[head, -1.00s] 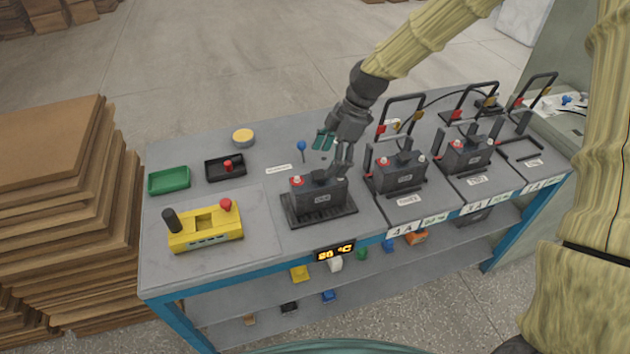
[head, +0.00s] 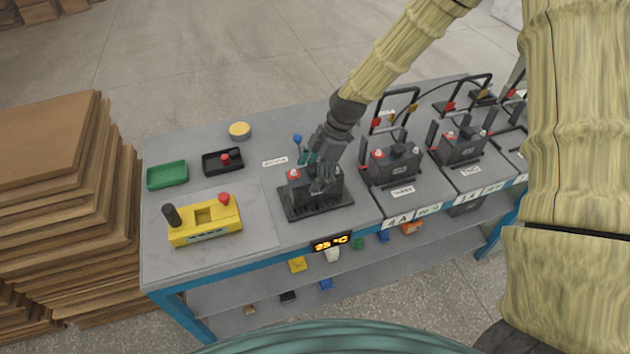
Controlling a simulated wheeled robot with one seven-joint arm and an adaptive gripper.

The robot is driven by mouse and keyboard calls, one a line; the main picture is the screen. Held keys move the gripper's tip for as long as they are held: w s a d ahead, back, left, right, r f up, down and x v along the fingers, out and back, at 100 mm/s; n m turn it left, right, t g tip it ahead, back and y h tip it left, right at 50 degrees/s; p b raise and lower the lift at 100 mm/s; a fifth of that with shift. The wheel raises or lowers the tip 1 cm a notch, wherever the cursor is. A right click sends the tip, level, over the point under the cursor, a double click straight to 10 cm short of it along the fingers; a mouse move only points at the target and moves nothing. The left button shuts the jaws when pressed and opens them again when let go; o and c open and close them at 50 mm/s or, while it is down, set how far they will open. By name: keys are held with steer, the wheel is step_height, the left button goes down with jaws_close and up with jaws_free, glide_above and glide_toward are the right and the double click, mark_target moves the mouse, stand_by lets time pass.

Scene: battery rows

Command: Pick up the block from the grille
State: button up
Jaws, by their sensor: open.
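The dark block (head: 300,187), a battery with a red cap on its top left, sits upright on the black ribbed grille (head: 318,212) at the table's front middle. My gripper (head: 322,186) points down at the block, its fingers open at the block's upper part and in front of part of it. I cannot tell whether the fingers touch it. The gripper covers the block's top right and much of its front.
Similar batteries (head: 392,166) with black upright frames stand to the right, close to my arm. A yellow device (head: 205,220), green tray (head: 167,175) and black tray (head: 222,162) are at left. A blue-knobbed pin (head: 297,139) stands behind the block. An orange-digit display (head: 331,243) is on the front edge.

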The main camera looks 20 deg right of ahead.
steer(key=shift+p+x, duration=0.35)
steer(key=shift+x, duration=1)
jaws_close()
steer(key=shift+r, duration=0.1)
